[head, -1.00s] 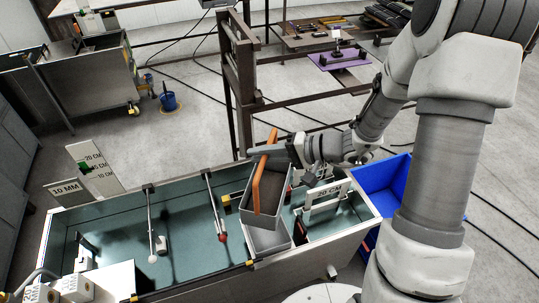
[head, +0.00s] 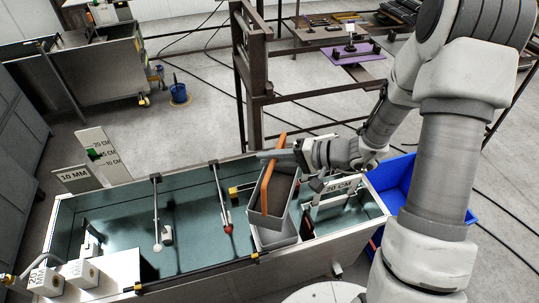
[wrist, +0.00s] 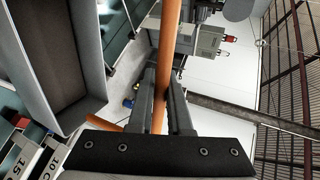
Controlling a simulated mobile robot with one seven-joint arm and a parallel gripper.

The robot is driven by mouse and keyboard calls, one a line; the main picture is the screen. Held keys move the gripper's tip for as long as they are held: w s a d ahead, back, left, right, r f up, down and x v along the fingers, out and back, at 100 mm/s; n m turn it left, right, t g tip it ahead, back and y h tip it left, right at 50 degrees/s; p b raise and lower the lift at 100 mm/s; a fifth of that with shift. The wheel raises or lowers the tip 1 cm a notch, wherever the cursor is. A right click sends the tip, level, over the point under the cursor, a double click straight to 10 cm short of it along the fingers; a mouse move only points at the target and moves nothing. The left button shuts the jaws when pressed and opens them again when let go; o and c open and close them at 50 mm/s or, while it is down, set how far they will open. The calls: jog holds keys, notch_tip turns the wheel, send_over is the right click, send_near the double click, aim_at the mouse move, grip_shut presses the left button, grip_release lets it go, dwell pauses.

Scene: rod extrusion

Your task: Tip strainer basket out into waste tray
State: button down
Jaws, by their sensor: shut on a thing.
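My gripper (head: 272,156) is shut on the long orange handle (head: 267,184) of the grey strainer basket (head: 284,188). In the wrist view the two dark fingers (wrist: 162,100) close around the orange handle (wrist: 170,45), and the basket (wrist: 58,50) hangs at upper left with its dark inside showing. In the head view the basket is above the right half of the water trough, over a light grey box (head: 272,238). I cannot tell whether they touch or what the basket holds. A blue tray (head: 440,203), perhaps the waste tray, stands right of the trough, partly behind my arm.
The long trough (head: 105,235) has rods with red and white ends across it. A brown metal frame (head: 255,85) rises behind the trough.

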jog(key=shift+r, duration=0.1)
jog(key=shift+w+d+m+g+p, duration=0.3)
jog(key=shift+w+m+p, duration=0.15)
jog(key=shift+w, duration=0.25)
jog(key=shift+w+d+m+g+p, duration=0.15)
jog(key=shift+w+m+g+p, duration=0.2)
jog(key=shift+w, duration=0.3)
jog(key=shift+w+d+f+m+g+y+p, duration=0.15)
jog(key=shift+w+f+m, duration=0.1)
jog(key=shift+w, duration=0.2)
jog(key=shift+w+d+f+m+g+y+p, duration=0.1)
jog(key=shift+w+m, duration=0.2)
jog(key=shift+w, duration=0.1)
jog(key=shift+w+d+f+m+g+y+p, duration=0.15)
jog(key=shift+w+f+m, duration=0.1)
jog(key=shift+w, duration=0.2)
jog(key=shift+w, duration=0.1)
jog(key=shift+w+d+f+m+g+y, duration=0.2)
jog(key=shift+w+f+m+g, duration=0.15)
jog(key=shift+w, duration=0.25)
jog(key=shift+w+d+f+m+g+y, duration=0.1)
jog(key=shift+w+d+f+m, duration=0.15)
jog(key=shift+w+m, duration=0.25)
